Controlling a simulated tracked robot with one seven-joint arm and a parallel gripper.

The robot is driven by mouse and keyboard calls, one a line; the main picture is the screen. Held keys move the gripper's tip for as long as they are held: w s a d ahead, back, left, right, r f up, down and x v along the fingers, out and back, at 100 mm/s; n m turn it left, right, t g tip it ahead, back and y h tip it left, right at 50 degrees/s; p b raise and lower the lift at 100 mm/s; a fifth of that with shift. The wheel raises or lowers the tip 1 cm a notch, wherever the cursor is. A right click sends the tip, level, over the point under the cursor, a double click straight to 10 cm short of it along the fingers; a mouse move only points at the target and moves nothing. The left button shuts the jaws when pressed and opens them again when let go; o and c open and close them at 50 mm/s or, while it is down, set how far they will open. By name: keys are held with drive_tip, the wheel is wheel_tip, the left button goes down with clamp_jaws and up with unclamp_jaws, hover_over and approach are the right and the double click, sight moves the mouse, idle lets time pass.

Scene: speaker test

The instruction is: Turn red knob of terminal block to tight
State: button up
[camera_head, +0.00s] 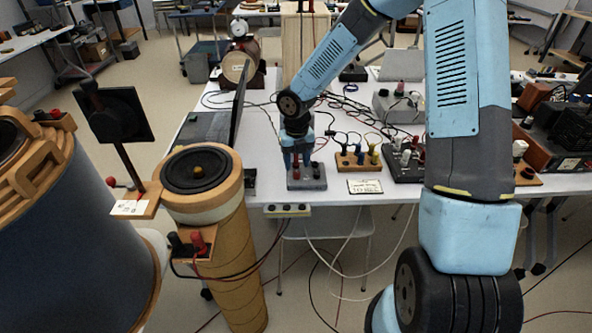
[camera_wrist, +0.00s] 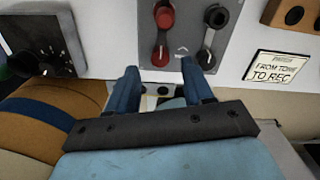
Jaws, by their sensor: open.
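A grey terminal block (camera_head: 308,182) lies at the front edge of the white table, and it also fills the top middle of the wrist view (camera_wrist: 187,40). In the wrist view it carries a red knob (camera_wrist: 165,18) with a second red part (camera_wrist: 160,56) below it, and black knobs (camera_wrist: 216,17) to the right. My gripper (camera_head: 297,160) points down over the block in the head view. Its blue fingers are apart and empty in the wrist view (camera_wrist: 160,68), with the lower red part roughly between their tips. I cannot tell whether the fingers touch it.
A wooden block (camera_head: 357,159) with colored plugs stands right of the terminal block, with a white label card (camera_head: 365,186) before it. A power strip (camera_head: 287,211) is at the table edge. A wooden speaker column (camera_head: 226,260) with red and black terminals stands left. Cables cover the table behind.

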sight(296, 173)
drive_tip(key=shift+f, duration=1.95)
clamp_jaws()
drive_tip(key=shift+a, duration=0.1)
